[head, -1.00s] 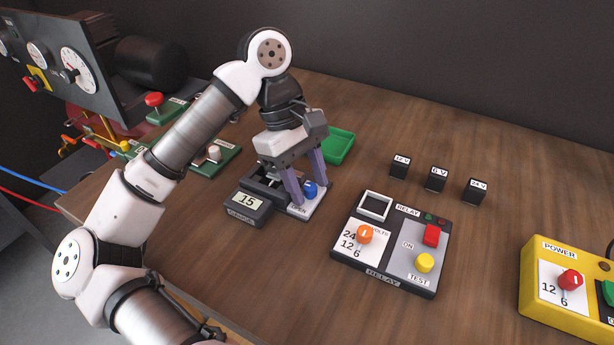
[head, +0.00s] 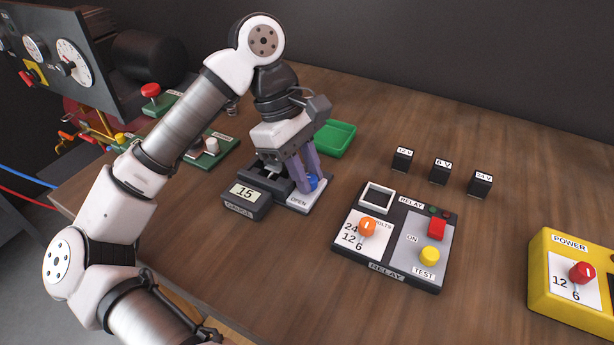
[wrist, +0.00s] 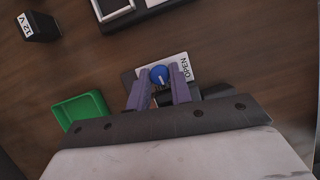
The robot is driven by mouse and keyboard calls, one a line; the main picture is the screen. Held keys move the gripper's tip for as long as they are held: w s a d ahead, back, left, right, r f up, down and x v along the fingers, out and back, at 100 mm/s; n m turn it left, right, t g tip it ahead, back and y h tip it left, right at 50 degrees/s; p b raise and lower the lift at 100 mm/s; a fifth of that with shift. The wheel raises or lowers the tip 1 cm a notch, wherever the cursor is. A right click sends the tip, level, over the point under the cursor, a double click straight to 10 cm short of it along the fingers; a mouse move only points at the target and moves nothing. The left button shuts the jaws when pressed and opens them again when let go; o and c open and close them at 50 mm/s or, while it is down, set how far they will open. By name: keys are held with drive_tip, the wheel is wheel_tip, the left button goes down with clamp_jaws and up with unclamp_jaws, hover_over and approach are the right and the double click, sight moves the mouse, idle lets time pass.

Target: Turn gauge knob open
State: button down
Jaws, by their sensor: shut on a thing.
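The blue gauge knob (head: 313,182) sits on a light plate marked OPEN (head: 298,202), beside the gauge's dark display (head: 246,196), which reads 15. My gripper (head: 308,184) points down at the plate, its purple fingers around the knob and shut on it. In the wrist view the blue knob (wrist: 159,74), with a white pointer line, shows between the two fingertips (wrist: 159,80). The word OPEN (wrist: 185,68) is on the plate to its right. The fingers hide part of the knob in the head view.
A green tray (head: 335,138) lies behind the gripper. The relay box (head: 388,274) stands to the right, with several small black voltage blocks (head: 440,172) behind it. A yellow power box (head: 541,290) is at far right. A green-based device (head: 212,152) stands left, behind my arm.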

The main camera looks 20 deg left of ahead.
drive_tip(key=n+b, duration=0.1)
drive_tip(key=n+t+b, duration=0.1)
drive_tip(key=b, duration=0.1)
drive_tip(key=shift+s+f+n, duration=0.1)
drive_tip(key=shift+f+n, duration=0.2)
drive_tip(key=shift+f, duration=0.05)
drive_tip(key=n+b, duration=0.1)
drive_tip(key=b, duration=0.1)
drive_tip(key=n+t+b, duration=0.1)
drive_tip(key=n+b, duration=0.1)
drive_tip(key=shift+s+r+n, duration=0.1)
drive_tip(key=shift+s+n, duration=0.05)
drive_tip(key=shift+n, duration=0.15)
drive_tip(key=n+b, duration=0.1)
drive_tip(key=n+t+b, duration=0.1)
drive_tip(key=n, duration=0.1)
drive_tip(key=n+t+y+b, duration=0.1)
drive_tip(key=n, duration=0.1)
drive_tip(key=shift+s+r+b, duration=0.1)
drive_tip(key=shift+r+b, duration=0.15)
drive_tip(key=shift+b, duration=0.1)
drive_tip(key=shift+n, duration=0.4)
drive_tip(key=c, duration=1.3)
unclamp_jaws()
drive_tip(key=shift+d+r, duration=0.1)
drive_tip(key=shift+o, duration=0.2)
